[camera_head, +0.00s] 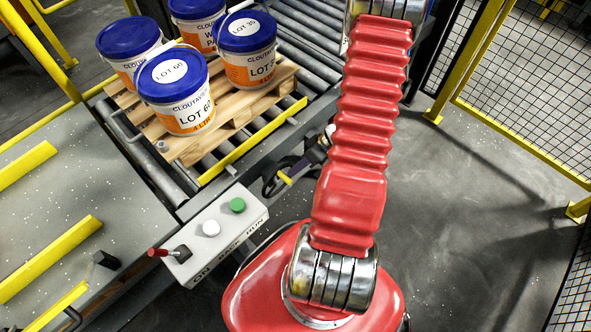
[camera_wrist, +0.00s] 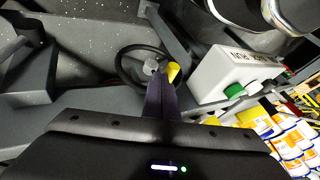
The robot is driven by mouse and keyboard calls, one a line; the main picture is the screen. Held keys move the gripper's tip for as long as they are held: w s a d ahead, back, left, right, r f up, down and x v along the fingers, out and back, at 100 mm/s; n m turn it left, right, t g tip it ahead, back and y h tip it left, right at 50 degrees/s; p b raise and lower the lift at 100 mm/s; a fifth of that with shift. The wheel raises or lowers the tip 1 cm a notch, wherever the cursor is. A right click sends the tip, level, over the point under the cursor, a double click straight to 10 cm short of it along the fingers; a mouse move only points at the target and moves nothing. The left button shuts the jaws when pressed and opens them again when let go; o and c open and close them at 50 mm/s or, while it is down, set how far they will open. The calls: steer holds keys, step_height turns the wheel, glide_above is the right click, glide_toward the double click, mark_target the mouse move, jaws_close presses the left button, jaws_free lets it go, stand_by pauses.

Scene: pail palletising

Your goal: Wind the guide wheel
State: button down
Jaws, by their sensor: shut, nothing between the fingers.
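The guide wheel (camera_wrist: 119,70) is a dark ring with a light grey hub, mounted beside the conveyor frame. It shows in the head view (camera_head: 267,184) as a dark ring, partly hidden by my gripper. A yellow handle (camera_wrist: 174,72) stands up at the right side of the wheel. My gripper (camera_wrist: 161,90) has its dark purple fingers shut and empty, with the tips over the wheel close beside the yellow handle. I cannot tell whether they touch it. In the head view my gripper (camera_head: 315,152) is at the wheel, just right of the conveyor edge.
A control box (camera_head: 222,231) with green and white buttons and a red-tipped lever stands near the wheel. Several blue-lidded pails stand on a wooden pallet (camera_head: 238,131) on the roller conveyor (camera_head: 318,35). Yellow mesh fencing (camera_head: 530,90) bounds the right; the floor there is clear.

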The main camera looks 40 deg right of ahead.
steer(key=d+v, duration=0.1)
steer(key=v, duration=1.1)
steer(key=shift+w+d+f, duration=0.2)
steer(key=shift+w+f, duration=0.05)
steer(key=shift+f, duration=0.1)
steer(key=a+r+m+t+h, duration=0.1)
steer(key=a+r+h, duration=0.4)
steer(key=a+r, duration=2.4)
step_height(320, 180, up, 2)
steer(key=shift+w+a+r+m+h, duration=0.15)
steer(key=shift+a+m+h, duration=0.1)
steer(key=shift+m+h, duration=0.15)
